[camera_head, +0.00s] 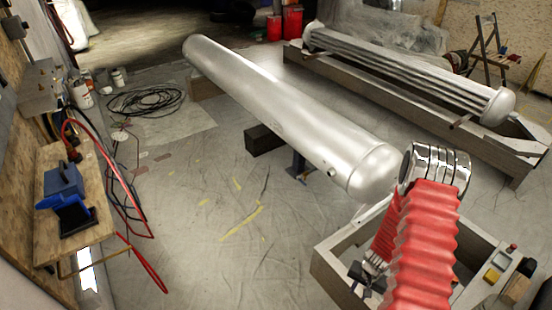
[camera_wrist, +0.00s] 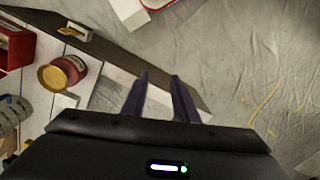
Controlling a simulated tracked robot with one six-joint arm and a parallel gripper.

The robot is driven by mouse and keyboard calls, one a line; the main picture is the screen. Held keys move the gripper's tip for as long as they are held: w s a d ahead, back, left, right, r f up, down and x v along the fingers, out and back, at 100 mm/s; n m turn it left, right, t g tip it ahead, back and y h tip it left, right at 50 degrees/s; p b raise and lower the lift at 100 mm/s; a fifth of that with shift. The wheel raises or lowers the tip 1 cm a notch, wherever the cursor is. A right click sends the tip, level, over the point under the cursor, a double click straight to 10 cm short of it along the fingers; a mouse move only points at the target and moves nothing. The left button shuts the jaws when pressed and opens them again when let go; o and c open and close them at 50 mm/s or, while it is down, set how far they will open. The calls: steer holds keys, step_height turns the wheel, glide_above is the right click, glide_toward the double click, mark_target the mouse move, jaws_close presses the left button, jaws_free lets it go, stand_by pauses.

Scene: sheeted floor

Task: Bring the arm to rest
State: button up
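My arm shows in the head view at the lower right, with its red ribbed sleeve and shiny metal rings bent over at the top. My gripper (camera_wrist: 160,75) shows in the wrist view as two dark fingers with a clear gap between them. It is open and nothing is between the fingers. Below and around the fingers are a dark board edge and a pale slatted surface. I cannot make out the fingertips for sure in the head view, where the sleeve hides part of the area.
A long silver tank (camera_head: 285,110) lies across the middle. A ribbed tank (camera_head: 400,68) lies in a wooden frame behind. In the wrist view, a red jar with a yellow lid (camera_wrist: 54,78) and a red box (camera_wrist: 14,45) are at left. A bench (camera_head: 85,190) stands left; the floor between is open.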

steer(key=a+r+n+y, duration=0.1)
steer(key=a+r, duration=0.3)
steer(key=r, duration=0.8)
steer(key=a+r+n, duration=0.1)
steer(key=a+r, duration=0.4)
steer(key=r, duration=0.7)
steer(key=s+a+r+n+t, duration=0.1)
steer(key=s+a+r, duration=0.2)
steer(key=r, duration=0.7)
steer(key=s+a+r+n+t+h, duration=0.1)
steer(key=s+a+r+n+t, duration=0.1)
steer(key=r, duration=0.8)
steer(key=s+a+r+n+t, duration=0.2)
steer(key=s+a+r, duration=0.2)
steer(key=r, duration=0.7)
steer(key=shift+s, duration=1.15)
steer(key=shift+d, duration=0.15)
